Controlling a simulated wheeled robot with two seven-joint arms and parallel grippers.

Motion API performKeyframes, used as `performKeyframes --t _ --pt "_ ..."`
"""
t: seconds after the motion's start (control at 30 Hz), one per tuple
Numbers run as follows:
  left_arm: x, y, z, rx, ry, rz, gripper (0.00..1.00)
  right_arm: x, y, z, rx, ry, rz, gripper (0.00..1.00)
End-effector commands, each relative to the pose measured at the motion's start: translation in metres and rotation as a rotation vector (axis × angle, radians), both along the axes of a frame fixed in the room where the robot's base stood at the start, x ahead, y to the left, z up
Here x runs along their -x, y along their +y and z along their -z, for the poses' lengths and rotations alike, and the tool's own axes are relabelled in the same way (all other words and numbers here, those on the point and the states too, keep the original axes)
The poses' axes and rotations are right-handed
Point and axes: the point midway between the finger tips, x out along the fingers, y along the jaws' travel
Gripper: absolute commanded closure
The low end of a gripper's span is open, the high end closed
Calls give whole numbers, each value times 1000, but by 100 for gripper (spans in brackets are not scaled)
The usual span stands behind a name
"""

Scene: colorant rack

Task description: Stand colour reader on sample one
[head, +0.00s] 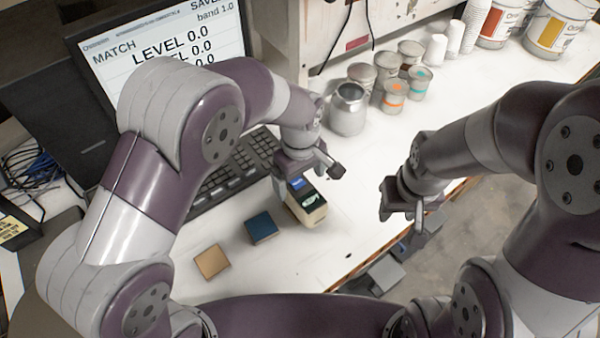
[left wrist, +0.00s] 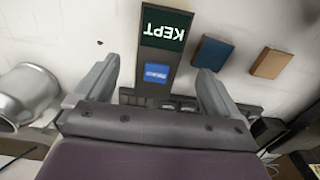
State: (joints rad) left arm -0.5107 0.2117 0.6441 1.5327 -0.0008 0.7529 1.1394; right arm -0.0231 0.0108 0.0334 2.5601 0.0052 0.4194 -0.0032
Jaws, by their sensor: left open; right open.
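The colour reader (head: 307,205) is a pale and dark block with a small screen, upright on the white bench. In the left wrist view the reader (left wrist: 160,45) shows "KEPT" on a dark green screen and has a blue button. My left gripper (head: 312,170) is open above the reader; in the left wrist view its fingers lie on either side of it. A blue sample (head: 262,227) and a tan sample (head: 212,261) lie beside it on the bench; I cannot tell which is sample one. What is under the reader is hidden. My right gripper (head: 402,208) is open and empty past the bench's edge.
A monitor (head: 165,45) reading "MATCH" and "LEVEL 0.0" stands behind a black keyboard (head: 235,172). A silver pot (head: 348,110) and several small tins (head: 394,95) stand farther back. The bench around the tan sample is clear.

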Motion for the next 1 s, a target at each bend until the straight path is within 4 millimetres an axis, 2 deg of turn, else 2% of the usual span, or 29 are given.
performKeyframes --t 0.1,0.2,0.37,0.43,0.47,0.57,0.6,0.7,0.73,0.8,0.87,1.0 --pt "-1 0 -22 2 -4 0 4 0 0 7 0 0 0 57" --pt "0 0 -33 1 -1 0 4 0 0 8 0 0 0 57" --pt "0 0 -39 0 0 0 4 0 0 8 0 0 0 57" --pt "1 8 -40 1 -2 17 4 0 0 8 0 0 0 57" --pt "1 17 -41 3 -6 37 4 0 0 8 0 0 0 57" --pt "13 69 -43 10 -32 178 4 0 0 8 0 0 0 57" --pt "22 93 -44 9 -48 252 4 0 0 8 0 0 0 57" --pt "54 142 -43 -3 -85 429 4 0 0 8 0 0 0 57" --pt "63 153 -42 -9 -94 475 4 0 0 8 0 0 0 57" --pt "83 171 -39 -22 -109 562 4 0 0 8 0 0 0 57" --pt "94 179 -37 -30 -116 612 4 0 0 8 0 0 0 57" --pt "102 184 -36 -36 -119 650 4 0 0 8 0 0 0 57"
